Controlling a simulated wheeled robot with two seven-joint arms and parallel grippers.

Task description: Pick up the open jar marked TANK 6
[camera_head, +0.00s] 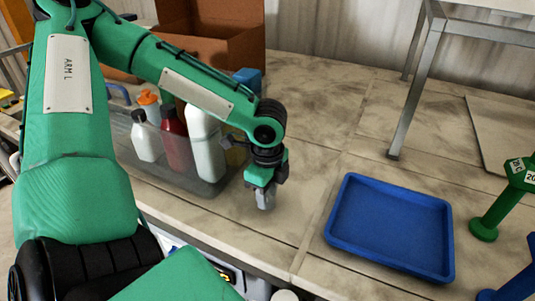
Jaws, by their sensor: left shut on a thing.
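My left gripper (265,196) hangs from the green arm marked ARM L, pointing down over the stone-topped counter near its front edge. Its jaws are shut on a small greyish thing, mostly hidden by the fingers. I cannot tell whether this is the jar, and no TANK 6 marking is readable anywhere. I cannot tell whether the thing touches the counter. My right gripper is not in view.
A clear caddy (207,187) of bottles stands left of the gripper, with a cardboard box (235,50) behind. A blue tray (392,225) lies empty to the right. A green dumbbell (503,199) is at the right edge. A metal-legged stand (414,85) is behind.

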